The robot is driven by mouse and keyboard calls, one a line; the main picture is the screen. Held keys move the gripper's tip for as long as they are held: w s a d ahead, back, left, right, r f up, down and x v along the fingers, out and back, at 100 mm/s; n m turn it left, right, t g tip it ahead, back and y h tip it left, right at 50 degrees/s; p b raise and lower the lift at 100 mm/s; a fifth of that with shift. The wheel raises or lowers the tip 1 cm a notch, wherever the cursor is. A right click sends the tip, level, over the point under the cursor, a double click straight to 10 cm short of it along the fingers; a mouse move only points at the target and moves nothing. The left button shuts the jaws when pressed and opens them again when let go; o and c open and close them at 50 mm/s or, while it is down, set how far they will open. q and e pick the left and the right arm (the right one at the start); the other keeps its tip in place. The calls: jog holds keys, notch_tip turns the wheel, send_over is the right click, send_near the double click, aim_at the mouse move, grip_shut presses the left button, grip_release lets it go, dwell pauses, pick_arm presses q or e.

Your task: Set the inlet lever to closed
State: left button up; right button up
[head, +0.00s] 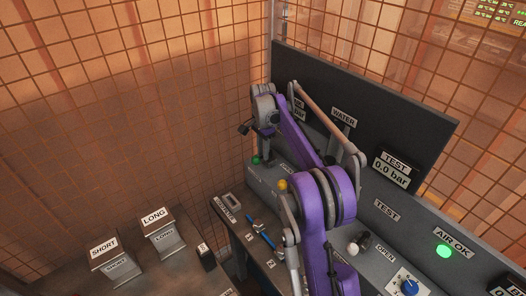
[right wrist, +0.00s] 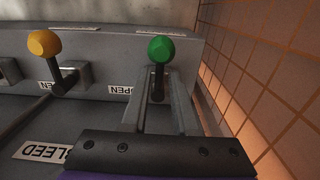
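A lever with a green knob (right wrist: 160,50) stands on the bench's raised back ledge, beside an OPEN label (right wrist: 120,89). The knob also shows in the head view (head: 256,160). A lever with a yellow knob (right wrist: 44,43) is to its left in the right wrist view; it leans toward the camera. I cannot read which lever is marked inlet. My right gripper (right wrist: 162,95) has its fingers apart, lined up with the green lever's stem between them. I cannot tell whether they touch it. In the head view its fingertips are hard to make out. My left gripper is out of view.
A BLEED label (right wrist: 48,153) lies on the bench. A white knob (head: 352,249) and a blue dial (head: 409,287) are nearer. A dark panel (head: 400,110) backs the bench. SHORT (head: 118,262) and LONG (head: 163,234) boxes stand left. Mesh fencing (head: 130,110) closes the far side.

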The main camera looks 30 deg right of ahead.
jog(key=shift+o, duration=0.8)
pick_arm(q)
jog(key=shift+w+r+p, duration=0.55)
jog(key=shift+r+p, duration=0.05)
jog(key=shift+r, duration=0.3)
pick_arm(e)
notch_tip(320, 180, up, 11)
jog(key=shift+f, duration=0.1)
